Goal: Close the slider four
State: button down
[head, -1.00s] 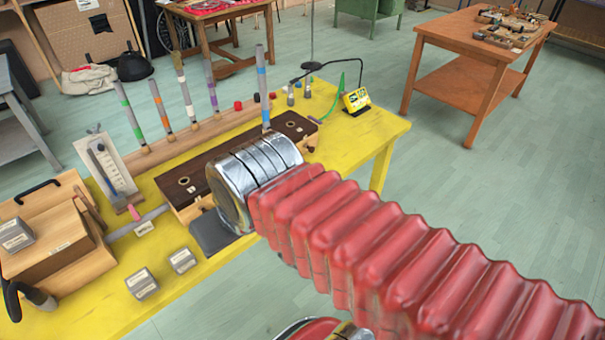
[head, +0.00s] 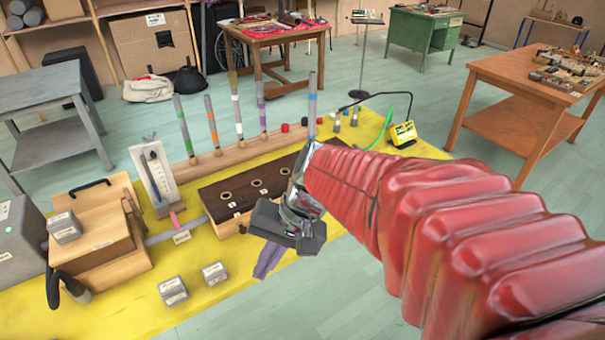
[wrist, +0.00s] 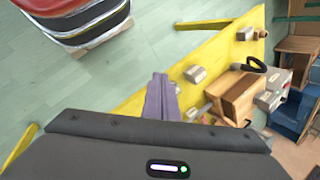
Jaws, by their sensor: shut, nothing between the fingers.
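A wooden chest with a dark brown top (head: 240,195) and a few pale-ringed round holes lies along the yellow table. My arm and gripper hide its right part. I cannot make out which part is slider four. My gripper (head: 264,268) is in front of the chest, apart from it, with its purple-grey fingers pointing down and left toward the table's front edge. In the wrist view the fingers (wrist: 161,90) are together, with nothing between them.
Banded upright pipes (head: 213,125) stand in a wooden rail behind the chest. A wooden box (head: 95,250) and a white gauge board (head: 153,178) are left. Small grey blocks (head: 172,291) sit on the yellow table (head: 130,318). A yellow device (head: 403,134) is at the right end.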

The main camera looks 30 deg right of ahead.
jog(key=w+d+f+m+t+y, duration=0.3)
jog(key=w+d+f+m+t, duration=0.1)
jog(key=w+d+m, duration=0.25)
jog(key=w+d+f+m+t+y, duration=0.3)
jog(key=w+d+m+t, duration=0.15)
jog(key=d+m, duration=0.35)
jog(key=s+d+f+m+t+h, duration=0.1)
jog(key=d+f+m+t+h, duration=0.1)
jog(key=d, duration=0.5)
jog(key=s+d+f+m+t+h, duration=0.1)
jog(key=d+f+m+t+h, duration=0.1)
jog(key=d+f+m+h, duration=0.3)
jog(key=s+d+f+m+t+h, duration=0.2)
jog(key=d+f+m, duration=0.3)
jog(key=d, duration=0.6)
jog(key=shift+d+f+m+t+h, duration=0.25)
jog(key=shift+m+t+h, duration=0.2)
jog(key=shift+m+h, duration=0.65)
jog(key=shift+w, duration=0.2)
jog(key=w, duration=0.9)
jog(key=w+f, duration=0.1)
jog(key=w, duration=0.3)
jog(key=shift+w, duration=0.3)
jog(key=shift+w+r, duration=0.1)
